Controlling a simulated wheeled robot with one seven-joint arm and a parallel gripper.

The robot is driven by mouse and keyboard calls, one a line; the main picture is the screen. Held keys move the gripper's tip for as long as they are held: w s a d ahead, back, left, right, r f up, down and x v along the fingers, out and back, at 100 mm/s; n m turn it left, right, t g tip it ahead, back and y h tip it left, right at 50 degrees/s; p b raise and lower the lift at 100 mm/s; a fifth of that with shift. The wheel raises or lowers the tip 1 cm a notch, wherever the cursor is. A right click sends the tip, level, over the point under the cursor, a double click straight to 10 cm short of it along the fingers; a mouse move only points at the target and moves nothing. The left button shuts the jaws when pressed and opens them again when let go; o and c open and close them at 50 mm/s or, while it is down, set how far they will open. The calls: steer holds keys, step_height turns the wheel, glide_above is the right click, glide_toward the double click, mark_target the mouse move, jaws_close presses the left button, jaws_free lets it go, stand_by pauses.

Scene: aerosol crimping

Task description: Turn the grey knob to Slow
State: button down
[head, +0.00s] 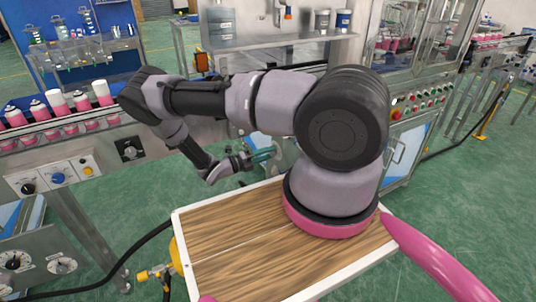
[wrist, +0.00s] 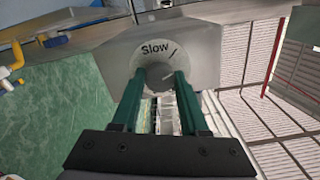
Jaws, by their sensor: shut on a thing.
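My gripper (wrist: 161,88) has two green fingers and is shut on the grey knob (wrist: 159,72), one finger on each side of it. The knob sits on a round pale dial plate (wrist: 142,60) marked "Slow", with a dark line to the right of the word. The fingers hide much of the knob, and I cannot tell where its pointer stands. In the head view my gripper (head: 263,155) is beyond the far edge of the wooden tabletop, and the knob cannot be made out there.
The wooden tabletop (head: 230,215) with a white rim is in front. A conveyor with pink and white cans (head: 60,110) stands at the left, above a panel with a black knob and a blue knob (head: 57,178). A machine with coloured buttons (head: 415,103) stands at the right.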

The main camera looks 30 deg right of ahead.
steer(key=shift+a+n, duration=0.1)
steer(key=shift+n, duration=2.1)
steer(key=shift+c, duration=2.1)
jaws_free()
steer(key=a, duration=1)
steer(key=shift+s+a, duration=0.15)
steer(key=shift+a, duration=0.25)
